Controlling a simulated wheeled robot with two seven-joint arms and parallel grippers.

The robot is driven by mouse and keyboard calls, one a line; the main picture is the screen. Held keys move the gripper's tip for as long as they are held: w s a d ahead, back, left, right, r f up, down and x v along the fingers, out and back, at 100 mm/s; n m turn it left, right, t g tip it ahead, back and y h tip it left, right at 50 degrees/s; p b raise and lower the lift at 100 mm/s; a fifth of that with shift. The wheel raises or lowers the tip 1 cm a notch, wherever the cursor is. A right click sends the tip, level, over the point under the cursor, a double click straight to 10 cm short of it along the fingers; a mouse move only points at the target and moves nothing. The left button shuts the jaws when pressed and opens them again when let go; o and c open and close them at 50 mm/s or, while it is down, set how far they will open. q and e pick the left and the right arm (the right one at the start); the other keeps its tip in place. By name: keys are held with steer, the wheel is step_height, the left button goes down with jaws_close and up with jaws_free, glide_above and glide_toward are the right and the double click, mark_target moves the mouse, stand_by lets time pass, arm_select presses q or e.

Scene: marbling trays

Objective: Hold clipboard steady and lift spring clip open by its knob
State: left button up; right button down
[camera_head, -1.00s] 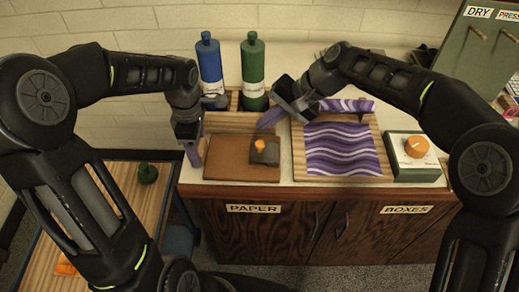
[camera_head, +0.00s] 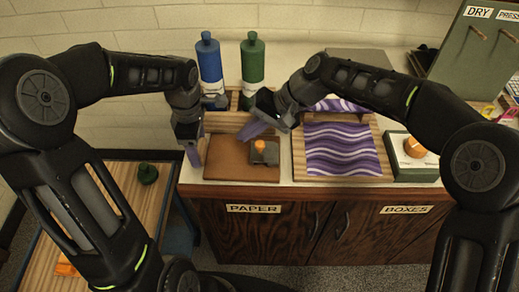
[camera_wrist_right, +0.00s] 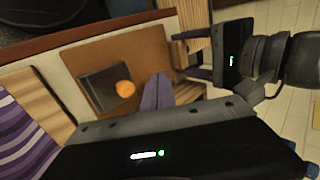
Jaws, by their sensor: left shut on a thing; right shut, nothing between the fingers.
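The brown clipboard (camera_head: 225,167) lies flat on the counter. Its dark grey spring clip (camera_head: 270,158) sits at its right end, with a round orange knob (camera_head: 260,146) on top. In the right wrist view, the clip (camera_wrist_right: 98,92), knob (camera_wrist_right: 125,89) and board (camera_wrist_right: 140,58) show clearly. My left gripper (camera_head: 193,158) is shut on the clipboard's left edge. My right gripper (camera_head: 250,131) is shut and empty, above the back of the board near the knob and apart from it. Its purple fingers (camera_wrist_right: 157,92) show beside the knob in the wrist view. The clip looks closed.
Blue (camera_head: 209,68) and green (camera_head: 252,70) bottles stand in a wooden rack behind the board. A tray with purple marbled paper (camera_head: 342,150) lies to the right. Beyond it is a green box with an orange knob (camera_head: 414,147). A side table (camera_head: 120,190) stands lower left.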

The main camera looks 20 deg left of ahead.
mark_target(263, 149)
step_height(263, 149, down, 4)
steer(key=shift+f, duration=0.2)
steer(key=shift+d+f, duration=0.1)
steer(key=shift+f, duration=0.15)
